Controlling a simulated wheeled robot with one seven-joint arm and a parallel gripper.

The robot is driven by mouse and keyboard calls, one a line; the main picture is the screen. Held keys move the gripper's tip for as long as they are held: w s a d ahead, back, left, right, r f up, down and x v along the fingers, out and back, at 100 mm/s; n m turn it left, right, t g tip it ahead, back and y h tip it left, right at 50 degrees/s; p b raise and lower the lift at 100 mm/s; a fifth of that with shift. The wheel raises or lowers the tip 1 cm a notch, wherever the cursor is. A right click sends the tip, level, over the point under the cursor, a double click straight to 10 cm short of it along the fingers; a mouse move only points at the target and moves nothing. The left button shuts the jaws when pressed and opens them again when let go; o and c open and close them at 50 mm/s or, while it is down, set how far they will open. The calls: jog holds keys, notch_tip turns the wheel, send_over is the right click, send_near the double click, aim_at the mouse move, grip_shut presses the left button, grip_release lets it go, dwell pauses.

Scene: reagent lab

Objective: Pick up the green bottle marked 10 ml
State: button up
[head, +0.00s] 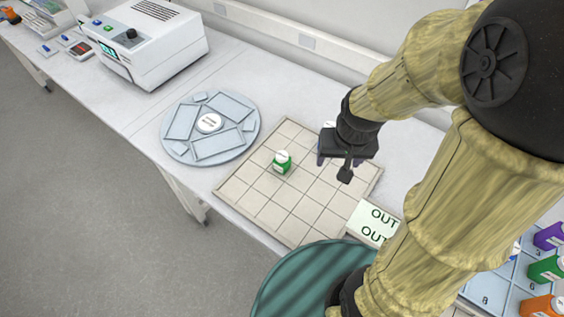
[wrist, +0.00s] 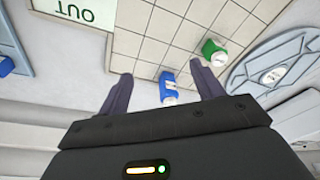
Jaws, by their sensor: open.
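A green bottle (head: 282,167) with a white cap stands upright on the tiled board (head: 258,205). It also shows in the wrist view (wrist: 213,52), beyond and right of my right-hand finger. Its volume marking is too small to read. My gripper (wrist: 160,72) is open over the far part of the board, right of this bottle in the head view. A blue bottle (wrist: 168,86) shows between my fingers in the wrist view; I cannot tell its height relation to them. Another green bottle (head: 546,269) stands in the tray at the far right.
A round grey-blue carousel (head: 168,143) lies left of the board. An OUT sign (head: 372,222) stands at the board's right edge. Purple (head: 550,237) and orange (head: 543,307) bottles flank the right-hand green one. A white machine (head: 150,45) stands at back left. Most board tiles are clear.

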jog(key=w+a+r+m+g+p, duration=0.1)
jog(key=w+a+m+p, duration=0.15)
jog(key=w+a, duration=0.4)
jog(key=m+g+p, duration=0.1)
jog(key=m, duration=0.2)
send_over(282, 155)
jog(key=shift+r+n, duration=0.2)
jog(key=shift+n, duration=0.05)
notch_tip(282, 155, down, 12)
jog(key=shift+f+p, duration=0.15)
jog(key=shift+p, duration=1)
jog(key=shift+f+p, duration=1.1)
jog(key=shift+f, duration=1.5)
